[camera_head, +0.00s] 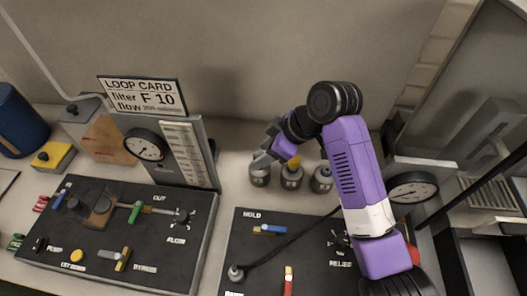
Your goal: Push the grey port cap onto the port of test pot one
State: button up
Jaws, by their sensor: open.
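Three small grey pots stand in a row behind the right-hand panel: a left pot (260,176), a middle pot (291,180) with a yellow top, and a right pot (322,182). I cannot read which is test pot one. My gripper (270,148) is open, reaching down from the right, with its fingers above or in front of the left and middle pots. The fingers partly hide the pot tops. I cannot tell whether they touch a pot. I cannot make out the grey port cap or the port for certain.
The left panel (118,262) carries valves and handles, with a gauge (146,145) and a loop card (142,95) behind it. The right panel (262,222) has a black hose from a fitting (236,273). Another gauge (412,188) stands right of my arm. Bare bench lies around the pots.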

jog(key=b+v, duration=0.1)
jog(key=v, duration=0.6)
jog(key=shift+d+r, duration=0.15)
jog(key=shift+r, duration=0.1)
jog(key=w+r+m+t+y, duration=0.2)
jog(key=w+r+m+t, duration=0.4)
jog(key=w+t, duration=0.2)
jog(key=s+d+f+m+t+h, duration=0.3)
jog(key=s+d+f+m+t, duration=0.15)
jog(key=s+d, duration=0.35)
jog(key=s+d+f+m+t+h, duration=0.35)
jog(key=s+d+m, duration=0.2)
jog(key=s, duration=0.35)
jog(key=s+d+f+g+h, duration=0.1)
jog(key=s+d, duration=0.2)
jog(key=s, duration=1.2)
jog(key=s+d+f+n+g+h, duration=0.1)
jog(key=s+d+f+g, duration=0.1)
jog(key=s, duration=1.3)
jog(key=shift+d+f+b, duration=0.3)
jog(key=shift+d+b, duration=0.05)
jog(key=shift+d, duration=0.3)
